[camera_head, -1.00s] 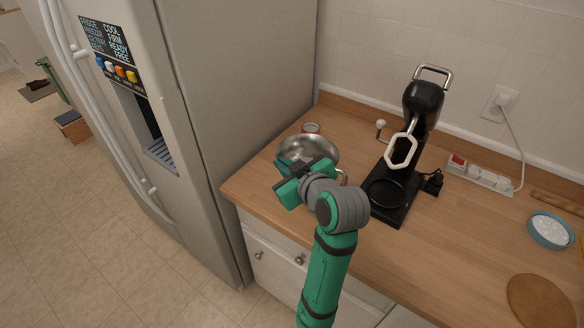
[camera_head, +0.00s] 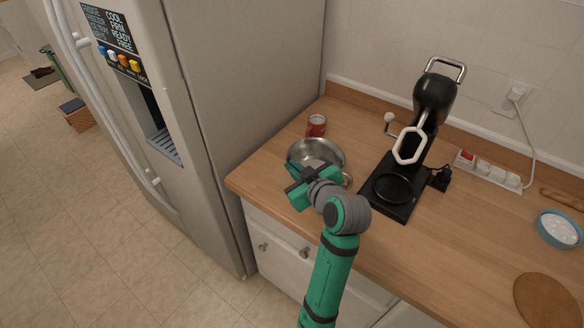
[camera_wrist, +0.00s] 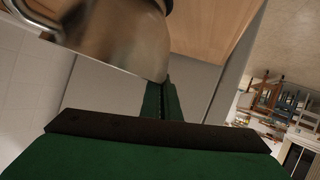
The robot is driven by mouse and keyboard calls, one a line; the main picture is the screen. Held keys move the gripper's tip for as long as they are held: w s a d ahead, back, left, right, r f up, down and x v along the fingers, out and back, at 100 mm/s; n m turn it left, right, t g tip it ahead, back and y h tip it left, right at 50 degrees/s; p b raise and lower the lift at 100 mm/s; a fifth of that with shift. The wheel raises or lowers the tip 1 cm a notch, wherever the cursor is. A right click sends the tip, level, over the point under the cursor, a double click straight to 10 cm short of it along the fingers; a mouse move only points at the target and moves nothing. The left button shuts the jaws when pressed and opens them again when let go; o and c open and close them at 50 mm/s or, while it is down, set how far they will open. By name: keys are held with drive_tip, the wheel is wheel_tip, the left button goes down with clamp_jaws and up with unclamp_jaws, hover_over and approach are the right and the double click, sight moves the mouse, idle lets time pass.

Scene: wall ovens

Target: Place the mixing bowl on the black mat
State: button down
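The mixing bowl (camera_head: 318,151) is a shiny metal bowl near the fridge side of the wooden counter. It also fills the upper left of the wrist view (camera_wrist: 120,35), with a looped metal handle. My gripper (camera_head: 294,168) is at its near left rim. In the wrist view the green fingers (camera_wrist: 162,101) are close together with the bowl's rim running in between them. The arm hides part of the bowl's near side, and I cannot tell its height above the counter. The black mat (camera_head: 408,203) lies right of the bowl, under the black machine, with a dark round plate on it.
The black machine (camera_head: 433,98) with a pale hexagonal loop rises at the mat's back. A red can (camera_head: 316,126) stands behind the bowl. The fridge (camera_head: 260,80) walls the left. A power strip (camera_head: 488,170), blue bowl (camera_head: 558,229) and round board (camera_head: 546,302) are at right.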

drive_tip(key=c, duration=2.4)
unclamp_jaws()
drive_tip(key=shift+d+f, duration=0.1)
drive_tip(key=shift+f, duration=0.05)
drive_tip(key=o, duration=0.4)
drive_tip(key=shift+r, duration=0.2)
drive_tip(key=v, duration=1.2)
drive_tip(key=shift+s, duration=0.1)
